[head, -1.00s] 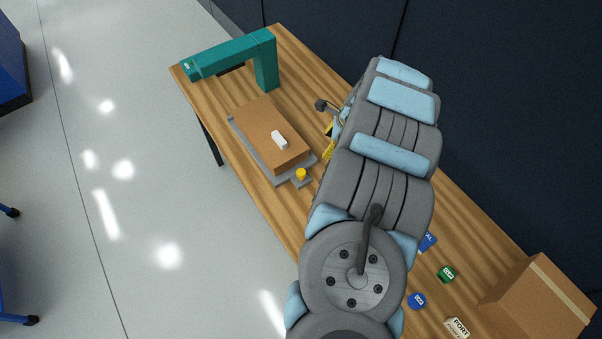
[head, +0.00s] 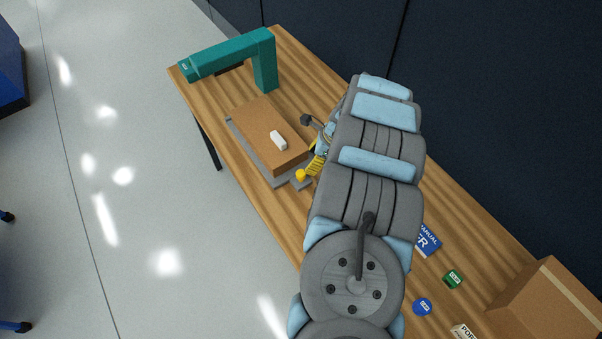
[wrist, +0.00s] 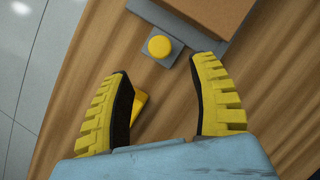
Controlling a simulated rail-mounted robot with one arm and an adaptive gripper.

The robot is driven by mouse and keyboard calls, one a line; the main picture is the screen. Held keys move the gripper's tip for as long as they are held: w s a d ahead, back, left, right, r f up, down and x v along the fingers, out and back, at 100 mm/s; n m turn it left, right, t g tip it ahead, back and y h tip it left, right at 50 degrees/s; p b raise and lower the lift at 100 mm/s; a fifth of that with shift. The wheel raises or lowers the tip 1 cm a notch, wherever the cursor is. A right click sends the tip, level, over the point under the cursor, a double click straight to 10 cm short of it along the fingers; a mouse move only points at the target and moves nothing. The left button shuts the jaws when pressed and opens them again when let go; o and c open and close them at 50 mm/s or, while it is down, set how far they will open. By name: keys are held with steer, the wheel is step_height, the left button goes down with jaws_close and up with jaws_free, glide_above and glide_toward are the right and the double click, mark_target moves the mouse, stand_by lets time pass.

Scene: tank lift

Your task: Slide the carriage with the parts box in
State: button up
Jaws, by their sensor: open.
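The parts box (head: 262,128) is a brown carton with a small white piece (head: 278,141) on top. It sits on the grey carriage (head: 245,148) on the wooden table. A yellow knob (head: 301,175) stands on a grey tab at the carriage's near end; the knob also shows in the wrist view (wrist: 159,46). My gripper (wrist: 161,85) is open and empty, its yellow fingers spread, with the knob ahead of and between the fingertips. In the head view, my gripper (head: 315,165) is close to the knob, partly hidden by my arm. The teal arch (head: 232,55) stands past the box's far end.
A blue manual (head: 427,241), a green item (head: 453,279), a blue disc (head: 422,306), a white label block (head: 464,331) and a larger carton (head: 548,305) lie at the table's near right. A dark wall (head: 500,110) runs along the right side.

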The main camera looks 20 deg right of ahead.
mark_target(301, 173)
steer(key=x, duration=0.7)
steer(key=shift+s, duration=0.1)
steer(key=shift+w+a+f, duration=0.2)
steer(key=shift+w+f, duration=0.05)
steer(key=shift+f, duration=0.25)
steer(key=shift+a+f, duration=0.25)
steer(key=shift+f, duration=0.25)
jaws_close()
